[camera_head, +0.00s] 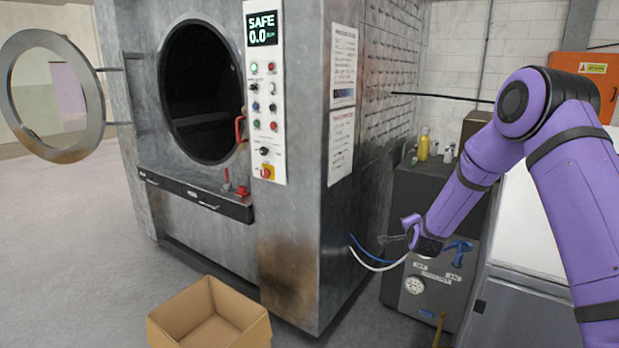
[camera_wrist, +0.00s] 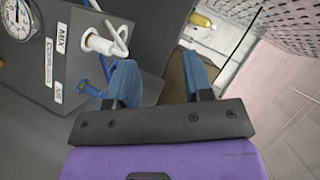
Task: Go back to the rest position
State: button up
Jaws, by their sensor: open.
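My gripper (camera_head: 396,238) is at the end of my purple arm, on the right side of the head view. It is in front of the dark grey gas cabinet, beside the washer's right side. In the wrist view my gripper (camera_wrist: 160,80) has its two blue-padded fingers spread apart with nothing between them. The left finger is close to a white hose fitting (camera_wrist: 100,43) near the MIX label and to a blue valve handle (camera_wrist: 90,89). I cannot tell whether it touches either. The blue handle also shows in the head view (camera_head: 458,247).
The steel washer (camera_head: 290,225) has its round door (camera_head: 85,145) swung open and its display reads SAFE 0.0. A cardboard box (camera_head: 210,318) stands on the floor in front. Hoses run from the washer to the cabinet (camera_head: 425,190), which has bottles on top. Floor at left is clear.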

jog(key=s+a+r+n+g+y, duration=0.15)
jog(key=s+r+n, duration=0.25)
jog(key=s+r, duration=0.65)
jog(key=s+a+r+n+g+y, duration=0.15)
jog(key=s+r+n, duration=0.25)
jog(key=s+r, duration=0.65)
jog(key=s+r+n+g, duration=0.2)
jog(key=s+r+n, duration=0.1)
jog(key=s, duration=1.3)
jog(key=s+d+r+n+g+h, duration=0.1)
jog(key=s+r+n+g, duration=0.2)
jog(key=s, duration=1.3)
jog(key=shift+d+r+n+g, duration=0.25)
jog(key=shift+r+n+g, duration=0.05)
jog(key=shift+r, duration=0.35)
